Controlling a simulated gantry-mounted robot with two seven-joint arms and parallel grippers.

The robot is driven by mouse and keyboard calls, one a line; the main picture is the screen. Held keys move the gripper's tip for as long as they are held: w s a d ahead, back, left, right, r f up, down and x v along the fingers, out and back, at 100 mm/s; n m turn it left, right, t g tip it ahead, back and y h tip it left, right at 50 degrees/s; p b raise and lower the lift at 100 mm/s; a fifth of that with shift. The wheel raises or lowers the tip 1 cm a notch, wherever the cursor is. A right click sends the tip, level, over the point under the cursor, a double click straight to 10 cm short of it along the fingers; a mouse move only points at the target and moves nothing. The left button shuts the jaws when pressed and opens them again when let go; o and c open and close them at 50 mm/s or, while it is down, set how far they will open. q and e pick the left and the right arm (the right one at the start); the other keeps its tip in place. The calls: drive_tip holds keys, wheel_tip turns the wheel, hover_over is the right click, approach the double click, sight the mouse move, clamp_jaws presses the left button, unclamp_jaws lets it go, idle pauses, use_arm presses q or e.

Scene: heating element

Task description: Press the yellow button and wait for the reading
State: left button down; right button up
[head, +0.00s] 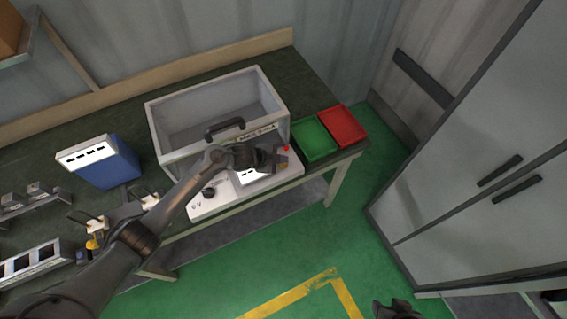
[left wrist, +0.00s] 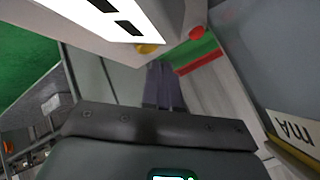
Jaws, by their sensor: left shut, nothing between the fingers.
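The test station (head: 195,206) has a light front panel below a grey open-topped box. On that panel, the yellow button (left wrist: 147,48) shows in the left wrist view beside a white display (left wrist: 122,14), with a red button (left wrist: 197,32) to its right. In the head view the yellow button is mostly hidden by my left gripper (head: 278,161), which is over the right part of the panel. Its fingers (left wrist: 164,88) are together and empty, with their tips just below the yellow button in the picture; contact cannot be told. My right gripper (head: 397,309) shows only partly at the bottom edge.
A green tray (head: 298,133) and a red tray (head: 361,124) stand right of the station. A blue box with a white label (head: 112,173) stands to its left. The grey box (head: 270,88) has a dark handle. A tall grey cabinet (head: 470,150) stands at the right.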

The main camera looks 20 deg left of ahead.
sight(281, 165)
use_arm(q)
drive_tip(key=shift+f, duration=0.35)
drive_tip(key=shift+f+b, duration=0.45)
drive_tip(key=shift+b, duration=0.05)
idle(0.6)
idle(0.4)
drive_tip(key=shift+r+p, duration=0.9)
wheel_tip(281, 165, up, 5)
drive_tip(key=p, duration=0.4)
drive_tip(key=shift+p, duration=0.35)
idle(0.3)
